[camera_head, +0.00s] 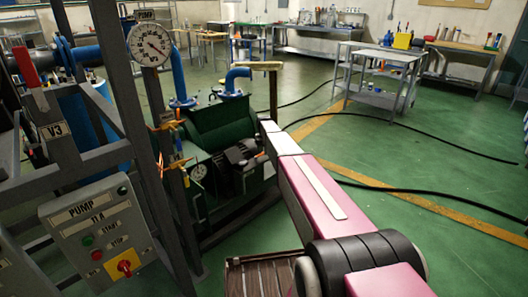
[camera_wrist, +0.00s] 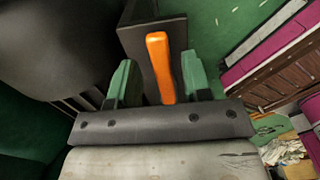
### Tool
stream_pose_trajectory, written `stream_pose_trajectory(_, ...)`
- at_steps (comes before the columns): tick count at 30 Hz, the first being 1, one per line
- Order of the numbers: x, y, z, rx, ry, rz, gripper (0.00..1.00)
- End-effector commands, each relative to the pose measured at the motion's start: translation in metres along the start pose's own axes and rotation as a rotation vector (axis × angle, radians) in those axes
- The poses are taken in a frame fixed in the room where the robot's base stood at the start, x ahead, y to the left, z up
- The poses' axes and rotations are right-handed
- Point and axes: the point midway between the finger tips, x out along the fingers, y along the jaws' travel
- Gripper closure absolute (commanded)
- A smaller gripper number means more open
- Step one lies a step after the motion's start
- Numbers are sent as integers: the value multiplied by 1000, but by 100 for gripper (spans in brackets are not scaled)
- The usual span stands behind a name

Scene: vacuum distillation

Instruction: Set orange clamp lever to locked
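The orange clamp lever (camera_wrist: 161,66) stands out in the wrist view as a long, rounded bar against a dark bracket (camera_wrist: 178,38). My gripper (camera_wrist: 160,78) shows there with its two green fingers apart. The lever lies between the fingers in the picture, with a gap visible on either side. Its lower end meets the edge of my gripper's dark body in the picture. I cannot tell how deep it sits between the fingers. In the head view my arm reaches toward the green pump unit (camera_head: 222,122); the fingers and contact with the lever are not clear there.
A grey frame (camera_head: 125,85) with a pressure gauge (camera_head: 150,44) stands left of my arm. A pump control box (camera_head: 98,232) is in front. A large dark rounded body (camera_wrist: 50,45) is close left of my gripper. Open green floor with black hoses (camera_head: 430,190) lies right.

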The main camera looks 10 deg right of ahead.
Motion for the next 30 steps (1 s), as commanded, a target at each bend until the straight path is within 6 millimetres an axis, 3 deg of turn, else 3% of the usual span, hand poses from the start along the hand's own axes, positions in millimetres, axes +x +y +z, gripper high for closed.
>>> stream_pose_trajectory(10, -9, -1, 0, 3, 0, -1, 55)
stream_pose_trajectory(21, -74, 0, 0, 2, -1, 1, 55)
stream_pose_trajectory(30, -106, 0, 0, 1, 0, 0, 55)
